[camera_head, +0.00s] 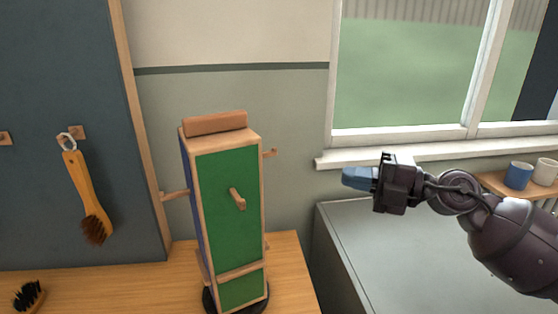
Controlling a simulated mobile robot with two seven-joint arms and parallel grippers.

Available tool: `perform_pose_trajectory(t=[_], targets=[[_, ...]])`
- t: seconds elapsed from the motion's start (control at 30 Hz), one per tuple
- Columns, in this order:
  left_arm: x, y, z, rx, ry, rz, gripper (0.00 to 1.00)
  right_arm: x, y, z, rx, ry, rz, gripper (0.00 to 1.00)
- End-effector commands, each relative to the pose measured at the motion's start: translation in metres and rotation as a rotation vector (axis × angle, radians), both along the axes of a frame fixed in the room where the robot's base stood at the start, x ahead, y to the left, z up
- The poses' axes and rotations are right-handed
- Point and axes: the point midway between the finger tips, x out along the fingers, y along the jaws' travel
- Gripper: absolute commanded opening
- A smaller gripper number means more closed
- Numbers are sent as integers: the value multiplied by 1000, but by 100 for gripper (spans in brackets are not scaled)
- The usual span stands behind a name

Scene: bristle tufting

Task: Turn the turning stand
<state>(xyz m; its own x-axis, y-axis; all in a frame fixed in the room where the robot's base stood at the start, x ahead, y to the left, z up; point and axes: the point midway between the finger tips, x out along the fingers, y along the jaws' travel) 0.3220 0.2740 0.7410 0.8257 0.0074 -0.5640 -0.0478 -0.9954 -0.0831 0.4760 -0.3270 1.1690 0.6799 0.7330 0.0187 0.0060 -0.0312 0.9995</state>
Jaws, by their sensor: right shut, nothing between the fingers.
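The turning stand (228,220) stands upright on the wooden bench, on a dark round base. It is a tall wooden-framed box. A green face with one peg is turned mostly toward me, and a narrow strip of a blue face shows at its left. More pegs stick out at its left and right sides. A reddish-brown block (215,123) lies on its top. My right gripper (346,178) comes in from the right, its blue fingers shut and empty, pointing left. It is apart from the stand, to its right. My left gripper is not in view.
A brush with a wooden handle (83,192) hangs from a peg on the dark board (45,100). A small black brush (29,296) lies on the bench (140,288). A grey surface (400,250) lies below my right arm. Two mugs stand on a shelf (500,184) at the right.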

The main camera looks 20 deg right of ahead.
Motion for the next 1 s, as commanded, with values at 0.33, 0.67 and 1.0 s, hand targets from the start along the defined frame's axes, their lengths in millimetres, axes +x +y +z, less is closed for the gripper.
perform_pose_trajectory(t=[0.33,0.67,1.0], targets=[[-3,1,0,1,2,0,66,16,19,4,-34,-8,9,0],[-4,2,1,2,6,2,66,44,49,4,-31,-8,8,0],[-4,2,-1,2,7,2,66,77,76,1,-31,-6,6,0]])
